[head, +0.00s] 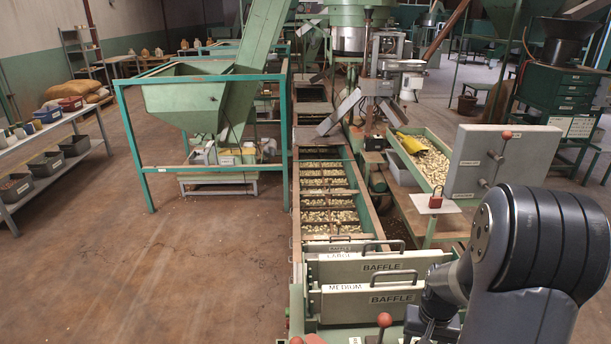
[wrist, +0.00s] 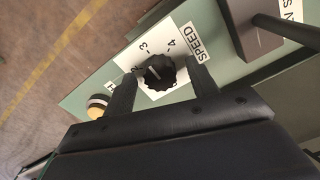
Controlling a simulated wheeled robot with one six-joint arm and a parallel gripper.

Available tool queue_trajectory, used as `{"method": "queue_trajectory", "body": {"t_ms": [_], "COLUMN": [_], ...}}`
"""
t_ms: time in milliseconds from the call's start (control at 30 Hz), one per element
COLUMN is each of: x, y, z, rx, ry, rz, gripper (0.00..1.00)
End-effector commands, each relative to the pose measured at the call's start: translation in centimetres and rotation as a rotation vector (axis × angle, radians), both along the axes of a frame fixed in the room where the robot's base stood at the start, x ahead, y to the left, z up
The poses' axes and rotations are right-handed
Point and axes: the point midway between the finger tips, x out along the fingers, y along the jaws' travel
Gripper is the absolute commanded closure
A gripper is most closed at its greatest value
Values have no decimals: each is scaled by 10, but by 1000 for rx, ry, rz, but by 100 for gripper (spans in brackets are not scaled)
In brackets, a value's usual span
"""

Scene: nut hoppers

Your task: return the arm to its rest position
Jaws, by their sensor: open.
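My gripper (wrist: 160,88) is in the wrist view with its two dark fingers apart. A black ribbed speed knob (wrist: 159,73) on a white dial plate (wrist: 126,62) shows between and beyond the fingertips. I cannot tell whether the fingers touch it. The dial carries numbers and a SPEED label, and the knob's white mark points toward the numbered side. In the head view my arm (head: 540,240) fills the lower right; the gripper itself is not clearly seen there.
A dark lever (wrist: 285,30) and a yellow-ringed button (wrist: 97,106) sit near the knob on the green panel (wrist: 205,35). Baffle plates (head: 368,295) with handles and a red-knobbed grey box (head: 500,160) stand near my arm. The floor (head: 190,270) at left is clear.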

Motion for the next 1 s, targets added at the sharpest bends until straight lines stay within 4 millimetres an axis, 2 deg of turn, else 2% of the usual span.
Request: {"method": "queue_trajectory", "body": {"t_ms": [700,1000], "x": [0,1], "y": [0,0], "z": [2,49], "rx": [1,-4], "ry": [2,-5], "rz": [581,586], "gripper": [45,45]}}
